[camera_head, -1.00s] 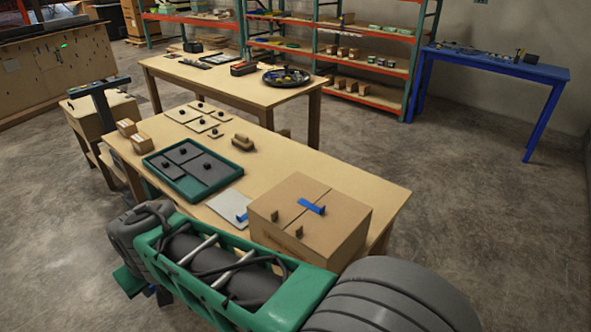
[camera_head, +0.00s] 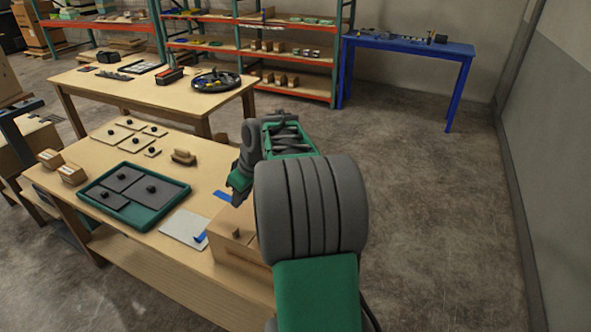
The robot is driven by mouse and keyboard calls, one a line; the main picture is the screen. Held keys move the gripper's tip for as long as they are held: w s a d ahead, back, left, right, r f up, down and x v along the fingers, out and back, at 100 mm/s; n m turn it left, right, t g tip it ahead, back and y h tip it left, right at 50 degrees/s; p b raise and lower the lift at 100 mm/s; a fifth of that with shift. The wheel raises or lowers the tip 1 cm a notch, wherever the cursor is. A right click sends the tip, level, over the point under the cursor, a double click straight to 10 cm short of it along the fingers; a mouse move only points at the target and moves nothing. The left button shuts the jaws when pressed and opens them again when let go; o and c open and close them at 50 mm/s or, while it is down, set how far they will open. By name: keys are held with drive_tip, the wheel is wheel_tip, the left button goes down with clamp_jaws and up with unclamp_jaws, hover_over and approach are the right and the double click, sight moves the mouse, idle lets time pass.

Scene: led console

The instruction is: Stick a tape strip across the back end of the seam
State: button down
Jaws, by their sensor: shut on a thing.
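My gripper (camera_head: 236,193) points down near the back left of the cardboard box (camera_head: 236,226). It is shut on a blue tape strip (camera_head: 222,196), which sticks out to the left of the fingers. I cannot tell whether this strip touches the box. Another blue strip (camera_head: 200,237) is at the right edge of a white card (camera_head: 183,228), left of the box. My arm covers most of the box top, including most of the seam and the place where a blue strip lay across it in the earlier view.
A green tray (camera_head: 172,203) with dark plates lies left of the card. Wooden plates (camera_head: 113,133), a brown block (camera_head: 184,156) and two small boxes (camera_head: 73,174) stand on the same table (camera_head: 215,176). Another table (camera_head: 150,92) is behind. Floor to the right is clear.

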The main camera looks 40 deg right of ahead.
drive_tip(key=s+d+n+p, duration=0.1)
drive_tip(key=s+d, duration=0.1)
drive_tip(key=d, duration=0.6)
drive_tip(key=s+d+p, duration=0.1)
drive_tip(key=s+d, duration=0.2)
drive_tip(key=d, duration=0.4)
drive_tip(key=shift+y, duration=0.3)
drive_tip(key=f+b, duration=0.1)
drive_tip(key=f, duration=0.1)
drive_tip(key=f+b, duration=0.3)
drive_tip(key=f, duration=0.1)
drive_tip(key=shift+d+f+b, duration=0.2)
drive_tip(key=shift+d+b, duration=0.15)
drive_tip(key=shift+s, duration=0.15)
drive_tip(key=shift+f+b, duration=0.85)
drive_tip(key=shift+f, duration=0.1)
idle(0.3)
drive_tip(key=c, duration=1.2)
unclamp_jaws()
drive_tip(key=shift+o, duration=0.2)
